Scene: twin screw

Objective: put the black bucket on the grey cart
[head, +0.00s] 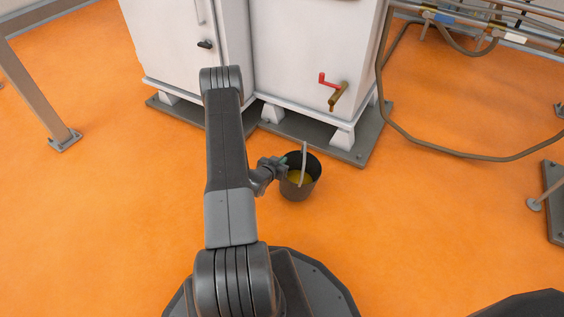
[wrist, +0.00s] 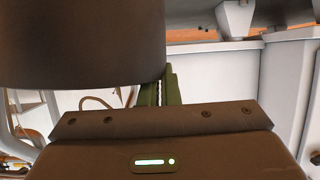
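The black bucket (head: 297,191) is upright in front of the white cabinets in the head view, with yellowish contents and a pale upright strip across its opening, seemingly its handle. My gripper (head: 284,164) reaches it from the left and meets its left rim. In the wrist view the dark bucket wall (wrist: 80,40) fills the upper left. The green fingers (wrist: 160,90) are close together and their tips are partly hidden by the bucket; they look shut on its rim. I cannot tell whether the bucket touches the floor. I see no grey cart in either view.
White cabinets (head: 300,50) on grey base plates (head: 350,152) stand just behind the bucket, with a red-handled tap (head: 332,88). A bent pipe (head: 450,154) runs at the right. A metal post (head: 35,90) stands at the left. Orange floor (head: 430,220) is clear to the right.

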